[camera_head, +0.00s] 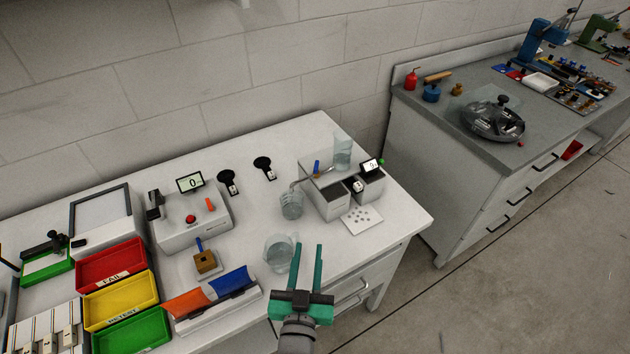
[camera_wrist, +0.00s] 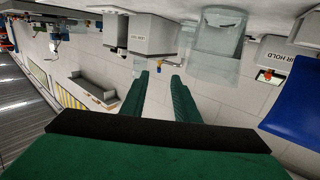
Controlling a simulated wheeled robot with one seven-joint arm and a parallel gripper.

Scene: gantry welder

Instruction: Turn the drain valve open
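A white test unit (camera_head: 325,199) stands at the table's right end, with a clear cylinder (camera_head: 342,151) at its back. A small blue lever (camera_head: 317,167) stands upright beside a thin bent pipe that leads over a clear beaker (camera_head: 292,205); it may be the drain valve, but I cannot tell for sure. A second clear vessel (camera_head: 280,253) stands nearer the front. My gripper (camera_head: 308,247) is open and empty, right of this vessel and in front of the unit, apart from the lever. Its parted fingers also show in the wrist view (camera_wrist: 161,77).
Left of my gripper are a tray with orange and blue pieces (camera_head: 212,292), a device with a display (camera_head: 192,221), and red, yellow and green bins (camera_head: 120,295). A card with grey dots (camera_head: 362,219) lies before the unit. A grey bench (camera_head: 450,115) stands to the right.

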